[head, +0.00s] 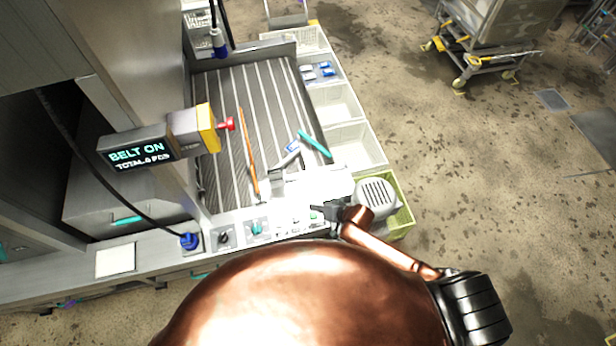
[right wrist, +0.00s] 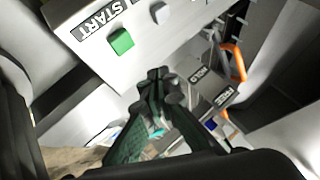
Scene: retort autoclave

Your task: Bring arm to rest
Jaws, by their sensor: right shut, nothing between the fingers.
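My right gripper (head: 330,212) is over the white control panel at the near end of the ribbed belt, beside the grey rounded motor-like unit. Its fingers are shut and empty. In the right wrist view its fingertips (right wrist: 160,82) are together, a little below the green button (right wrist: 121,41) beside the START label. I cannot tell whether the fingertips touch the panel. My copper-coloured right arm fills the lower middle of the head view. My left gripper is not in view.
The display (head: 137,152) reads BELT ON. A red button (head: 227,124) sticks out from a yellow housing. An orange rod (head: 248,150) and a teal rod (head: 314,143) lie over the belt (head: 225,90). White bins (head: 335,105) and a green crate (head: 401,217) line the right.

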